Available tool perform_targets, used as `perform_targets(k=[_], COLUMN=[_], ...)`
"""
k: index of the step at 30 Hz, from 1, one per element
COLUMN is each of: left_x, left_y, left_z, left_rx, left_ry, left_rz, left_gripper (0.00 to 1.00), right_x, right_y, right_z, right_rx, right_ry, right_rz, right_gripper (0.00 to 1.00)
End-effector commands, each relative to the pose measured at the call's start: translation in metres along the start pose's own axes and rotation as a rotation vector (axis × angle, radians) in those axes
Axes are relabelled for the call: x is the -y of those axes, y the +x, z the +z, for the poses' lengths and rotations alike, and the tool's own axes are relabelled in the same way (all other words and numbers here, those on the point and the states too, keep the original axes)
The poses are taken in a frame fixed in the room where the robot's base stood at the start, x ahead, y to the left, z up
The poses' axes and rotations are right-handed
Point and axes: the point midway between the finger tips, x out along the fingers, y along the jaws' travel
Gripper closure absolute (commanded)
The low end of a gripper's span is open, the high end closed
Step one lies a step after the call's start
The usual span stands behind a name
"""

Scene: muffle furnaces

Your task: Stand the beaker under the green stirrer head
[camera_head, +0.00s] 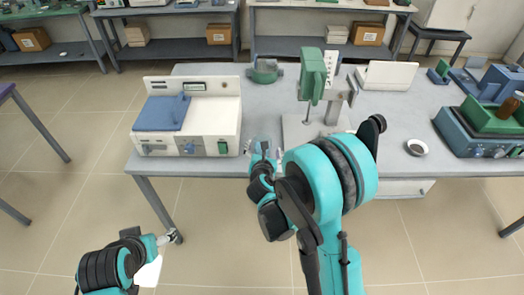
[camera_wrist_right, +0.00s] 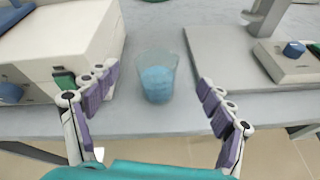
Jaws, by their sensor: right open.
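The beaker (camera_wrist_right: 157,78) is clear, holds light blue contents and stands upright on the grey table in the right wrist view. In the head view it is hard to make out beside my right gripper (camera_head: 264,157). My right gripper (camera_wrist_right: 152,110) is open, its purple-padded fingers to either side in front of the beaker and not closed on it. The green stirrer head (camera_head: 312,75) hangs over a pale base plate (camera_head: 294,129), to the right of my right gripper. My left gripper (camera_head: 168,238) is low at the left, away from the table; its finger state is unclear.
A white instrument with a blue lid (camera_head: 200,116) stands close left of the beaker. A small dark-filled dish (camera_head: 417,148) lies to the right. A blue and green device (camera_head: 483,128) is at the far right. The table's front edge is near my right gripper.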

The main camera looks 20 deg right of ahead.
Motion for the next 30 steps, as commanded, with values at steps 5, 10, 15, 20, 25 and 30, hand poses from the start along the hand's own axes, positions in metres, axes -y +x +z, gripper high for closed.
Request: perform_targets(k=[5,10,15,20,25,30], left_x=[0.000,0.000,0.000,0.000,0.000,0.000], left_y=[0.002,-0.001,0.000,0.010,0.013,0.013], left_z=[0.002,-0.001,0.000,0.007,0.009,0.009], left_rx=[0.000,0.000,0.000,0.000,0.000,0.000], left_ry=[0.000,0.000,0.000,0.000,0.000,0.000], left_rz=[0.000,0.000,0.000,0.000,0.000,0.000], left_gripper=[0.22,0.22,0.22,0.22,0.22,0.22], right_x=[-0.007,-0.008,-0.007,-0.003,-0.005,-0.006], right_y=[0.014,0.028,0.049,0.074,0.091,0.093], right_z=[-0.019,-0.020,-0.018,-0.014,-0.011,-0.010], right_rx=[0.046,0.057,0.056,0.056,0.056,0.056], right_ry=[-0.232,-0.283,-0.280,-0.278,-0.278,-0.278], right_rz=[0.025,0.027,0.027,0.026,0.028,0.029], right_gripper=[0.18,0.18,0.18,0.18,0.18,0.18])
